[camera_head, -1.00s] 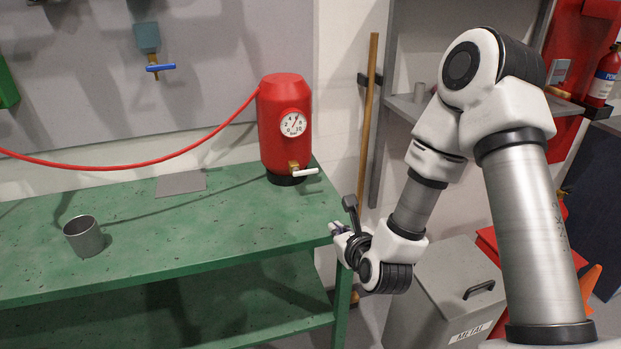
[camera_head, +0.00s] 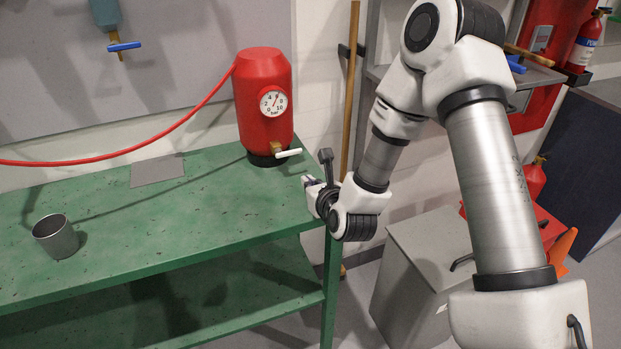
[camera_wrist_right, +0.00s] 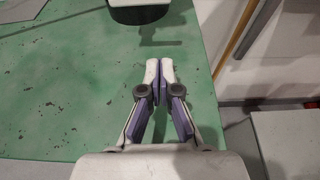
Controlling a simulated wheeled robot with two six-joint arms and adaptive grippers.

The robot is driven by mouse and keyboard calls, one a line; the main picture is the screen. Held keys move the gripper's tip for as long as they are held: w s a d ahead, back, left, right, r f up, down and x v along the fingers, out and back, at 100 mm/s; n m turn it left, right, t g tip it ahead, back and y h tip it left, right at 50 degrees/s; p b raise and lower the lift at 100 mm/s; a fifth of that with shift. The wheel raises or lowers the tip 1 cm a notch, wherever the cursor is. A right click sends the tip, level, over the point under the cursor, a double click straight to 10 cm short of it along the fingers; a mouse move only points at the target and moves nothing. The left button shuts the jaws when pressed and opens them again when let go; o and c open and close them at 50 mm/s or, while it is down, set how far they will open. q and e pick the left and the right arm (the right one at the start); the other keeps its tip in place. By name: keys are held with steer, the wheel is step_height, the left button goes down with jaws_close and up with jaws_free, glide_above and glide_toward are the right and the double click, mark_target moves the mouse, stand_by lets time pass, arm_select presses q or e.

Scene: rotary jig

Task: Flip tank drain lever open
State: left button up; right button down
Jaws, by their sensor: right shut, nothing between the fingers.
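The red tank (camera_head: 264,100) with a round pressure gauge (camera_head: 273,102) stands upright at the back right of the green workbench. Its drain lever (camera_head: 289,153) is a white handle on a brass valve at the tank's foot, pointing right. My right gripper (camera_head: 306,181) is shut and empty near the bench's right end, in front of the lever and apart from it. In the right wrist view the fingertips (camera_wrist_right: 160,64) meet over the green top, and the tank's dark base (camera_wrist_right: 140,12) shows at the top edge. My left gripper is not in view.
A grey metal cup (camera_head: 56,237) stands on the workbench (camera_head: 160,218) at the left. A grey flat plate (camera_head: 157,170) lies near the back. A red hose runs left from the tank. A blue-handled valve (camera_head: 124,46) is on the wall. A grey bin (camera_head: 425,262) stands right of the bench.

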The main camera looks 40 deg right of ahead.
mark_target(289, 153)
steer(key=p+x, duration=0.1)
steer(key=x, duration=0.4)
steer(key=shift+w+d, duration=0.1)
steer(key=shift+w, duration=0.3)
steer(key=r+p, duration=0.2)
steer(key=r, duration=0.1)
steer(key=shift+w+d, duration=0.1)
steer(key=shift+w, duration=0.3)
steer(key=shift+s+r, duration=0.25)
steer(key=shift+r, duration=0.1)
steer(key=shift+w+f, duration=0.1)
steer(key=shift+w, duration=0.1)
